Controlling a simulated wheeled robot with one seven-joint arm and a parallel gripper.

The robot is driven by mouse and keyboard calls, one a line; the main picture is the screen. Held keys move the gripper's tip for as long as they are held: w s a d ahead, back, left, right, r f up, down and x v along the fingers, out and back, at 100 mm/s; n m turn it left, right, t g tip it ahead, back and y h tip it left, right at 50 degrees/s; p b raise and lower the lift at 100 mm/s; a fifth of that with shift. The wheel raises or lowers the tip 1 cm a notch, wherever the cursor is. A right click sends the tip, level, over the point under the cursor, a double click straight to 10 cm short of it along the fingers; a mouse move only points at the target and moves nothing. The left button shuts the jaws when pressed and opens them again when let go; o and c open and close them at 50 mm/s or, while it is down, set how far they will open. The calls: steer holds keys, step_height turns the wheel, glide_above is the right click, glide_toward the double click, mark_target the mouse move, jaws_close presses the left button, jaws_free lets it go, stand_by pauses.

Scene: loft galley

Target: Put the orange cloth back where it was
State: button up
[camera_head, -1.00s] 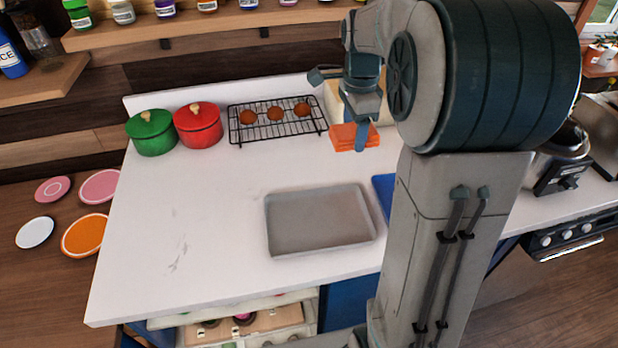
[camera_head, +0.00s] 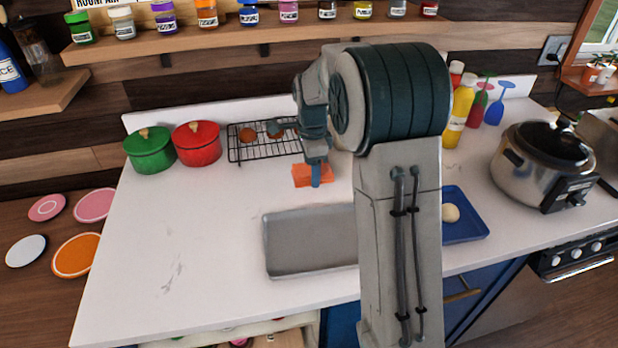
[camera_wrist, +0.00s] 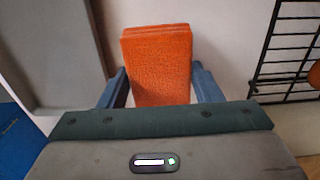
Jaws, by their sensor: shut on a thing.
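The orange cloth (camera_head: 301,175) is a thick folded block on or just above the white counter, in front of the wire rack's right part. My gripper (camera_head: 316,178) points down at it and is shut on it. In the wrist view the cloth (camera_wrist: 157,60) sits between my two blue fingers (camera_wrist: 160,88), which touch or nearly touch its sides. I cannot tell whether the cloth is clear of the counter. Part of it is hidden behind a finger in the head view.
A grey baking tray (camera_head: 290,262) lies in front of the cloth. The wire rack (camera_head: 240,156) with brown round items is behind it. Green (camera_head: 150,152) and red (camera_head: 198,146) pots stand left. A blue tray (camera_head: 470,232) and slow cooker (camera_head: 535,180) are right. The left counter is clear.

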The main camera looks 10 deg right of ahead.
mark_target(309, 190)
steer(key=shift+w+a+f, duration=0.25)
steer(key=shift+w+f, duration=0.05)
steer(key=shift+f, duration=0.15)
steer(key=shift+f+p, duration=0.3)
steer(key=shift+f, duration=1.5)
steer(key=shift+f, duration=0.1)
steer(key=shift+f, duration=0.15)
steer(key=o, duration=0.9)
steer(key=shift+o, duration=0.2)
